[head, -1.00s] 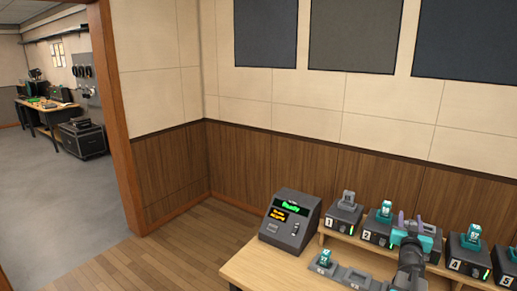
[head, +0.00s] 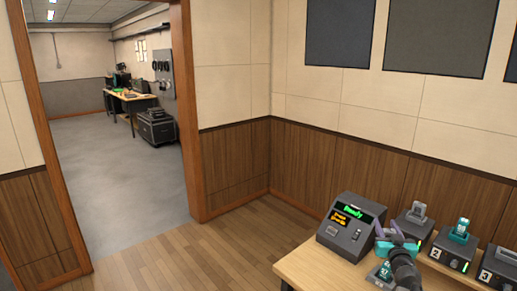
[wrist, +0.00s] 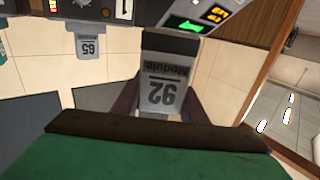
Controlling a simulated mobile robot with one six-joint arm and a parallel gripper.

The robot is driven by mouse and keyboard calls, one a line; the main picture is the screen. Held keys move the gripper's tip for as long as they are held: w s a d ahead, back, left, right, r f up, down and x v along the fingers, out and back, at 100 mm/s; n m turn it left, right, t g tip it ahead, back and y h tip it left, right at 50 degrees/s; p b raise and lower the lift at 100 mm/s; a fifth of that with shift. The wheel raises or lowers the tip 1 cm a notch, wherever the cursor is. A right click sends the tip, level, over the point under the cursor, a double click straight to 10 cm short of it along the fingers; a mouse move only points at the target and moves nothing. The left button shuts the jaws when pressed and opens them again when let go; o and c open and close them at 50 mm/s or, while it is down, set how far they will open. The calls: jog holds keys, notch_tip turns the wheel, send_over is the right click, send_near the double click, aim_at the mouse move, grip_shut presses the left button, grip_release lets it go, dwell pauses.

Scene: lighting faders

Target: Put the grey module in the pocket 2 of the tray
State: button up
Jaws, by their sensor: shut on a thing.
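My gripper (head: 388,232) has purple fingers and a teal body. It is raised in front of the display console and base 1. The held module cannot be made out in the head view. The tray is mostly hidden behind my arm at the table's front; a teal module (head: 382,273) stands in its visible end. Pocket 2 is hidden.
A console (head: 345,228) with a lit display stands at the table's left end. Numbered base 1 holds a grey module (head: 418,213), also in the wrist view (wrist: 85,44). Base 2 holds a teal module (head: 461,230); base 3 holds a grey one (head: 507,258). Open floor lies left.

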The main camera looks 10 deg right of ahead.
jog(key=a+f+n+g+y+b, duration=0.2)
jog(key=a+n+y, duration=0.95)
jog(key=a, duration=1.95)
jog(key=s+a+f+n+g+y, duration=0.2)
jog(key=s+a+g+y, duration=0.3)
jog(key=s+a+y, duration=0.2)
jog(key=shift+f+n+y+p, duration=0.3)
jog(key=shift+n+y+p, duration=0.1)
jog(key=shift+y, duration=0.25)
jog(key=shift+w+a, duration=0.1)
jog(key=shift+a, duration=0.05)
